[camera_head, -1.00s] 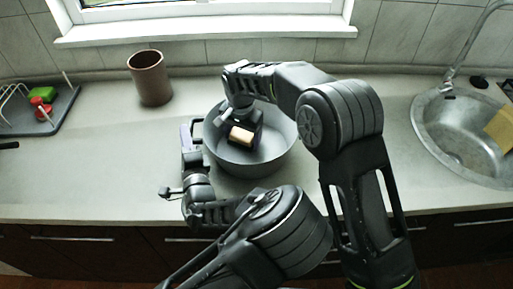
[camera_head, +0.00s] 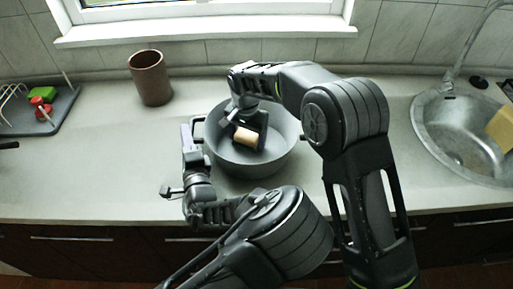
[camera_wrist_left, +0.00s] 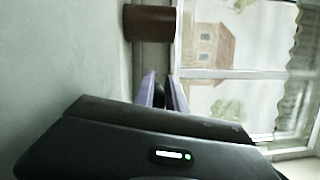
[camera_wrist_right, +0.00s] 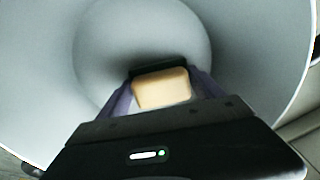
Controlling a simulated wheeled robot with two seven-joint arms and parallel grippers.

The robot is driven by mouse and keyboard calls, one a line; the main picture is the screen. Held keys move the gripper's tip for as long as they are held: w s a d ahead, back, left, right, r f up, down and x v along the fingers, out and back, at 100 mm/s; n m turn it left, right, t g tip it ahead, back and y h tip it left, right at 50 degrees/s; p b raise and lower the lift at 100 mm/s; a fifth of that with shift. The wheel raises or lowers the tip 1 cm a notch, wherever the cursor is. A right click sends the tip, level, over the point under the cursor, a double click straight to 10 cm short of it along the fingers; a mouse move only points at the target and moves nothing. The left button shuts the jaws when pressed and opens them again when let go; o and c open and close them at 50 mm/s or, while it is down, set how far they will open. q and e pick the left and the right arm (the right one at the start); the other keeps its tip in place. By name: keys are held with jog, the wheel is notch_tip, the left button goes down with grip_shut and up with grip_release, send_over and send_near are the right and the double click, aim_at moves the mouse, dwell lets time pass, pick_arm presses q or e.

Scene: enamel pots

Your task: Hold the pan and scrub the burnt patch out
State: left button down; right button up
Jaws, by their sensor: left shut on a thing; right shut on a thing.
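The grey pan (camera_head: 270,165) stands on the worktop in the middle of the head view. My left gripper (camera_head: 192,135) is at the pan's left side, shut on its side handle (camera_head: 199,125); in the left wrist view its fingers (camera_wrist_left: 163,92) close on a dark piece. My right gripper (camera_head: 250,125) reaches down into the pan, shut on a tan block-shaped scrubber (camera_head: 245,137). The scrubber also shows in the right wrist view (camera_wrist_right: 162,89), between the fingers over the pan's inside. I cannot make out a burnt patch; the scrubber and gripper cover part of the floor.
A brown cup (camera_head: 150,78) stands behind and left of the pan. A dark tray (camera_head: 45,112) with red and green items is at the far left. A metal sink (camera_head: 440,130) with a tap (camera_head: 462,60) is at right.

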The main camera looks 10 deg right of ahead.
jog(key=shift+a+f, duration=0.2)
jog(key=shift+a, duration=0.7)
jog(key=shift+a+r, duration=0.1)
jog(key=shift+r, duration=0.35)
notch_tip(320, 180, up, 12)
jog(key=shift+d+r, duration=0.15)
jog(key=shift+d, duration=0.05)
jog(key=d, duration=1)
